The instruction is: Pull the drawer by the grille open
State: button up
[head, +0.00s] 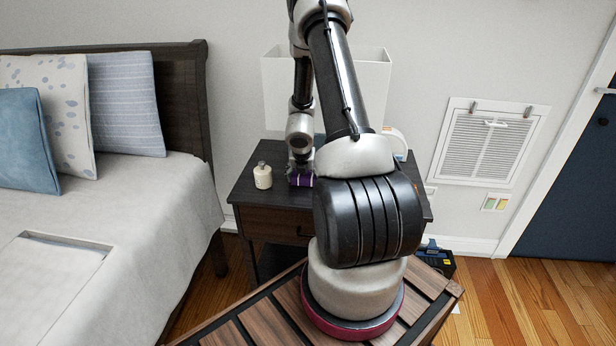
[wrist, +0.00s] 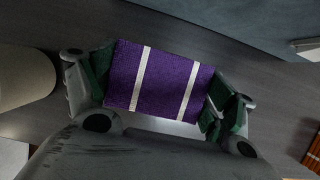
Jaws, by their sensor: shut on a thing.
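The drawer (head: 268,222) is in the front of the dark nightstand between the bed and the wall grille (head: 485,145). Its brown wood front looks closed, and a small dark handle (head: 303,233) shows partly beside my arm. My arm hides the right part of the drawer front. My gripper (head: 300,176) is above the nightstand top, away from the handle. In the wrist view its fingers are shut on a purple block-like thing (wrist: 160,80) with two white stripes. Whether that thing touches the nightstand top I cannot tell.
A cream bottle (head: 263,176) stands on the nightstand (head: 246,190) left of my gripper. A white lampshade (head: 280,92) and a white rounded object (head: 395,142) are behind my arm. The bed (head: 150,230) is at left. A dark toolbox-like object (head: 437,259) sits on the floor at right.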

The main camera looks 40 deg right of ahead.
jog(key=shift+f, duration=0.35)
jog(key=o, duration=0.7)
jog(key=shift+f, duration=0.15)
jog(key=o, duration=0.3)
jog(key=shift+o, duration=0.2)
